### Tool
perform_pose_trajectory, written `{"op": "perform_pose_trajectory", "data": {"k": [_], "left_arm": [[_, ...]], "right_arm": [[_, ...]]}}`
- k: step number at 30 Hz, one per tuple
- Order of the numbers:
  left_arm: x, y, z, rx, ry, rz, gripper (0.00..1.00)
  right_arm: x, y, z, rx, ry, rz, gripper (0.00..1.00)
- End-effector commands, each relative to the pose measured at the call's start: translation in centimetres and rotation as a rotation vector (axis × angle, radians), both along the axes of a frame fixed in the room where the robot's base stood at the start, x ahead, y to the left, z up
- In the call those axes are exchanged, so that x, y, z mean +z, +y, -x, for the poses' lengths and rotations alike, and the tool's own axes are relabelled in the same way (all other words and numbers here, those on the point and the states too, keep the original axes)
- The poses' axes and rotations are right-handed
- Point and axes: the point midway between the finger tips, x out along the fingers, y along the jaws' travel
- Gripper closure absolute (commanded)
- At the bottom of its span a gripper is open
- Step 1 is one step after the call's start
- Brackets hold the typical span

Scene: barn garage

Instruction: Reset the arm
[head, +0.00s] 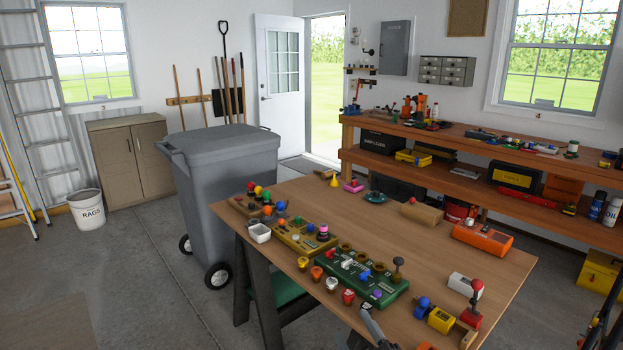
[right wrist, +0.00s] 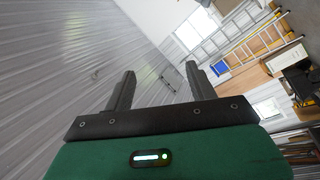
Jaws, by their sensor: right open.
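My right gripper (right wrist: 160,73) shows in the right wrist view with its two dark fingers wide apart and nothing between them. My left gripper is not in view.
A wooden worktable (head: 470,262) stands in front, with a green tray (head: 335,277), an orange case (head: 482,238) and several small knobbed pieces. A grey wheeled bin (head: 225,170) stands behind it. A workbench (head: 470,145) lines the right wall.

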Motion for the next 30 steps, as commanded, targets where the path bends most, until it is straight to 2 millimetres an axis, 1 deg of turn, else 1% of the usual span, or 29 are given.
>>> {"op": "perform_pose_trajectory", "data": {"k": [1, 2, 3, 5, 6, 8, 9, 11, 12, 13, 15, 18, 21, 26, 27, 30], "left_arm": [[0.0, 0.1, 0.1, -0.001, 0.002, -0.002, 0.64], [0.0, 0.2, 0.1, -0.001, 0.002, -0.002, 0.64], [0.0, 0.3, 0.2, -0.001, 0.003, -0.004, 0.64], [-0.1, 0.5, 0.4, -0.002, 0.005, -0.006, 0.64], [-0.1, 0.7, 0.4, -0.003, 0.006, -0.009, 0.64], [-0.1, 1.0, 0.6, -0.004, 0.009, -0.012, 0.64], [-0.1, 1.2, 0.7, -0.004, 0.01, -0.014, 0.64], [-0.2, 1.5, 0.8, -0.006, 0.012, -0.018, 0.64], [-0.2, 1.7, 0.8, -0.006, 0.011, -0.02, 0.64], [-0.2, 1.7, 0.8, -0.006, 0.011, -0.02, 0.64], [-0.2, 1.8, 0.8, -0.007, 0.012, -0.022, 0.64], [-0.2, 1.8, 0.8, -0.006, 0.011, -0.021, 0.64], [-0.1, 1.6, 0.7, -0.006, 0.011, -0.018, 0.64], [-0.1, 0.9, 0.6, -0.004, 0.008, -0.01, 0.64], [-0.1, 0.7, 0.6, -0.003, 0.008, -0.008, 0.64], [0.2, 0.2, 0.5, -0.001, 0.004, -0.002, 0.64]], "right_arm": [[-1.7, -1.7, 0.7, -0.066, 0.103, -0.056, 0.43], [-2.7, -2.8, 1.2, -0.104, 0.165, -0.085, 0.43], [-4.2, -4.1, 1.9, -0.155, 0.25, -0.122, 0.43], [-6.5, -6.0, 3.3, -0.227, 0.378, -0.176, 0.43], [-8.1, -7.2, 4.4, -0.274, 0.464, -0.207, 0.43], [-10.4, -8.8, 6.5, -0.34, 0.596, -0.253, 0.43], [-11.9, -9.8, 8.1, -0.383, 0.685, -0.279, 0.43], [-14.0, -11.0, 10.7, -0.438, 0.813, -0.314, 0.43], [-15.1, -11.6, 12.4, -0.472, 0.892, -0.334, 0.43], [-15.9, -12.0, 13.6, -0.494, 0.949, -0.346, 0.43], [-17.4, -12.8, 16.4, -0.538, 1.062, -0.368, 0.43], [-18.8, -13.5, 19.9, -0.585, 1.2, -0.39, 0.43], [-19.7, -13.9, 23.1, -0.623, 1.318, -0.406, 0.43], [-20.6, -14.4, 27.8, -0.671, 1.486, -0.42, 0.43], [-20.7, -14.5, 29.0, -0.683, 1.527, -0.422, 0.43], [-22.9, -14.3, 28.0, -0.684, 1.53, -0.416, 0.43]]}}
